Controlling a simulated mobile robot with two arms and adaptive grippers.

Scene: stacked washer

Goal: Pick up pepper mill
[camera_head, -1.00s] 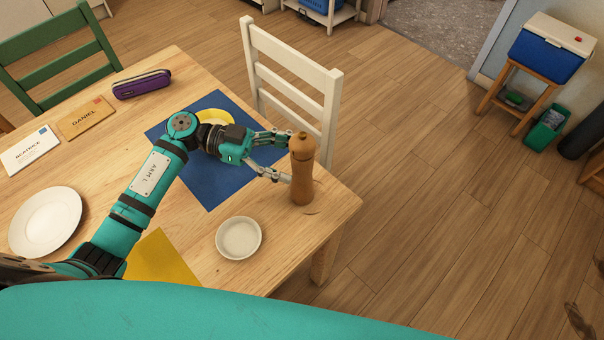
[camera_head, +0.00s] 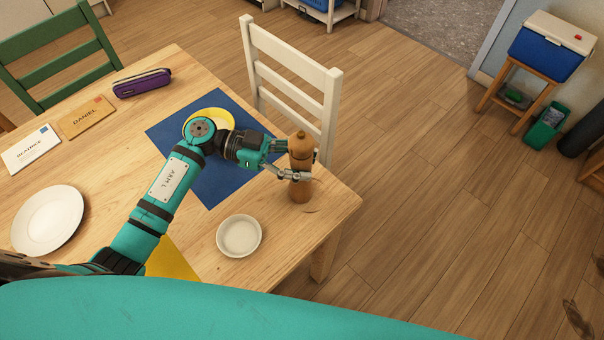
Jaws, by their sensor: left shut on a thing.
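The pepper mill (camera_head: 300,188) is a brown wooden turned piece with a rounded knob on top. It stands upright near the right corner of the wooden table. My left gripper (camera_head: 296,165) reaches in from the left and is shut on the mill's upper middle. One finger crosses the front of the mill; the other is largely hidden behind it. The mill's base appears to be on the table top. My right gripper does not show.
A small white dish (camera_head: 239,236) lies left of and nearer than the mill. A yellow plate (camera_head: 225,118) is on a blue mat (camera_head: 213,189) beneath my left arm. A white chair (camera_head: 290,90) stands close behind the mill. A white plate (camera_head: 47,220) lies at far left.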

